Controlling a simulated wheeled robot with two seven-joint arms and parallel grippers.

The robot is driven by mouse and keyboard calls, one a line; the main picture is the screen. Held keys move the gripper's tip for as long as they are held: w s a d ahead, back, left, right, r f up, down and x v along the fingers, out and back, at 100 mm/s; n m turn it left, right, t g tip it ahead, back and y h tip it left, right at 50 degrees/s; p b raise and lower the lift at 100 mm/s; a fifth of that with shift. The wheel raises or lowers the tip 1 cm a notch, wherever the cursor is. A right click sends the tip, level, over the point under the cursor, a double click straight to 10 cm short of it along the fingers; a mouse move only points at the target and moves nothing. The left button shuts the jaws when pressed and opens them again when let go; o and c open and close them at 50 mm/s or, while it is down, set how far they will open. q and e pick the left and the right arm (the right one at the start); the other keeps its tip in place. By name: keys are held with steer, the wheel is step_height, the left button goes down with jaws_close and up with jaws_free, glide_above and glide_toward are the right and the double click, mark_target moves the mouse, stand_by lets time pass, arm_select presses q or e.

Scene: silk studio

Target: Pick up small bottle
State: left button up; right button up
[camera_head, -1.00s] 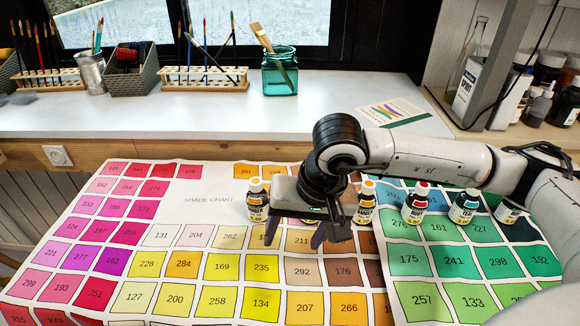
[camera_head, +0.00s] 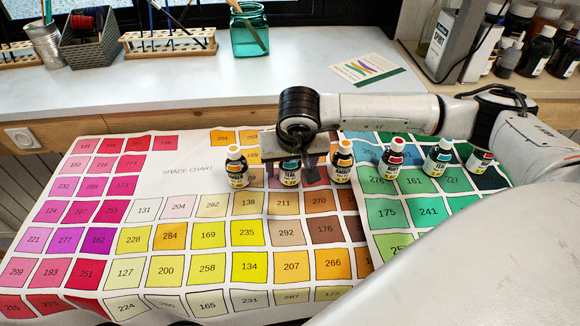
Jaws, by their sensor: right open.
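Several small bottles with white labels stand upright in a row along the far part of the shade chart (camera_head: 190,190). My right gripper (camera_head: 290,172) is open and hangs at this row from above. A small bottle with a blue cap, marked TEAL (camera_head: 290,175), shows at its fingers, partly hidden by the gripper. I cannot tell whether the fingers touch it. My left gripper is not in view.
Behind is a white sill (camera_head: 190,97) with a green glass jar (camera_head: 248,35) and brush racks. The chart's front area is clear of objects.

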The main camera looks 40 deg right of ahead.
steer(key=shift+w+f, duration=0.1)
steer(key=shift+f, duration=0.3)
steer(key=shift+c, duration=0.4)
steer(key=c, duration=1.1)
steer(key=shift+r, duration=0.15)
